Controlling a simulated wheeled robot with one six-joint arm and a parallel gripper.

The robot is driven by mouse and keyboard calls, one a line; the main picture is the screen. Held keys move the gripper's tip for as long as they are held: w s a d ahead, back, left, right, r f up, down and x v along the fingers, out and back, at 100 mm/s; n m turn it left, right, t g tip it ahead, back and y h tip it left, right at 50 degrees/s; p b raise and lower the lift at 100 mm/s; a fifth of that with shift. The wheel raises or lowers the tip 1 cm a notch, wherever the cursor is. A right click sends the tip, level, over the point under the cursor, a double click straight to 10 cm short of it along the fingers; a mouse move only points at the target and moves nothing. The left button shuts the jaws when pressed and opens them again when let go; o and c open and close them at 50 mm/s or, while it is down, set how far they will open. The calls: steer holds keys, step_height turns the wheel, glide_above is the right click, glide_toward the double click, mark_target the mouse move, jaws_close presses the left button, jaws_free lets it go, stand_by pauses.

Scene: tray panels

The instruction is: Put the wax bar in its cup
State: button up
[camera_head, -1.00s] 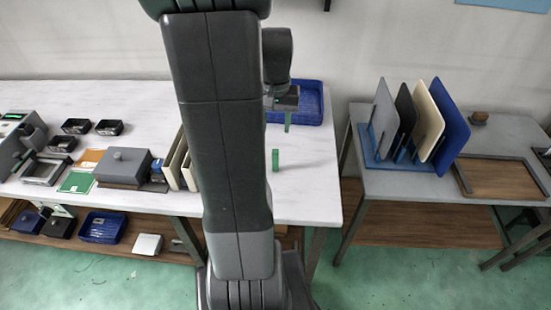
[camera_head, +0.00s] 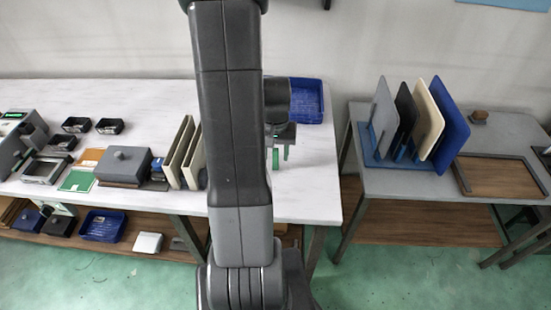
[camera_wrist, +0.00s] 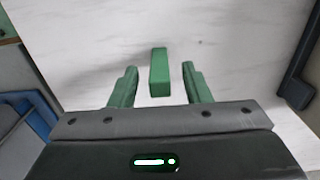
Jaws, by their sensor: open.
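The wax bar is probably the green block (camera_wrist: 159,72) on the white table. In the wrist view it lies between the green fingers of my gripper (camera_wrist: 158,84), with gaps on both sides, and reaches beyond their tips. My gripper is open and empty. In the head view my gripper (camera_head: 280,154) is low over the right part of the table, and the green block (camera_head: 275,160) shows beside a finger, partly hard to tell from it. I cannot pick out the bar's cup; my arm hides part of the table.
A blue basket (camera_head: 308,101) stands behind my gripper. Cream upright panels (camera_head: 181,155), a grey box with a knob (camera_head: 124,165) and small black trays (camera_head: 109,126) stand to the left. A separate grey table (camera_head: 400,184) with a panel rack is on the right.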

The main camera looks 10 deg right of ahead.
jaws_close()
